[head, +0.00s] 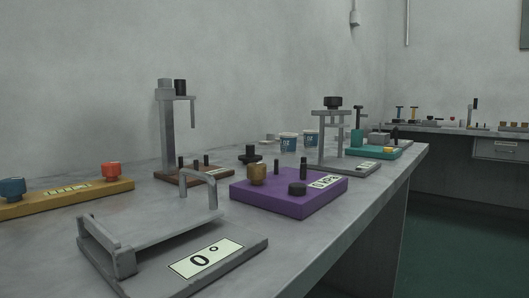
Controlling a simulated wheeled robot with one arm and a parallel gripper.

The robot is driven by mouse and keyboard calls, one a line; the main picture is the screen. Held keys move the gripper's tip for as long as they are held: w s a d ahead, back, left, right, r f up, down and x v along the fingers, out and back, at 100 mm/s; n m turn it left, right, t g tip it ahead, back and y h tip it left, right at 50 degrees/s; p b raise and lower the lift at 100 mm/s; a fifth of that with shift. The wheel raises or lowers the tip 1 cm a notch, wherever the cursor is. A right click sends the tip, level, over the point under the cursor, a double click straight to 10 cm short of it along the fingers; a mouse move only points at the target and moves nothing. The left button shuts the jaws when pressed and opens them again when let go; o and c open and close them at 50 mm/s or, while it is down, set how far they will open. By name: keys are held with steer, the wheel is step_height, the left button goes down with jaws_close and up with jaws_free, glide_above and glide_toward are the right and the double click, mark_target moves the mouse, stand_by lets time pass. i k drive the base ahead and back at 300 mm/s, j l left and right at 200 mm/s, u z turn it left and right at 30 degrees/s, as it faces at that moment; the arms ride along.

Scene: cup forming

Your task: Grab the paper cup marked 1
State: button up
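Two paper cups stand upright close together on the grey table, toward the back in the middle of the head view. The left paper cup (288,142) and the right paper cup (311,139) are white above with a dark blue band and light lettering. The lettering is too small to read surely, so I cannot tell which cup is marked 1. The right cup's right side is close to the grey press in this view. My gripper is not in view.
A purple block (265,194) with knobs stands in front of the cups. A grey press (335,145) is at their right. A grey frame with a "0°" label (205,258) is nearest; a tall grey stand (168,140) is left. The table's right edge (385,205) drops to a green floor.

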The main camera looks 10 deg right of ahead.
mark_target(288, 140)
steer(key=l+u, duration=0.2)
steer(key=l, duration=0.25)
steer(key=l+u, duration=0.15)
steer(key=l, duration=0.3)
steer(key=l+u, duration=0.2)
steer(key=l, duration=0.25)
steer(key=k+l+u, duration=0.15)
steer(key=l, duration=0.3)
steer(key=l+u, duration=0.2)
steer(key=l, duration=0.2)
steer(key=k+l+u, duration=0.15)
steer(key=l, duration=0.3)
steer(key=k+l+u, duration=0.2)
steer(key=l, duration=0.15)
steer(key=k+l+u, duration=0.15)
steer(key=l, duration=0.25)
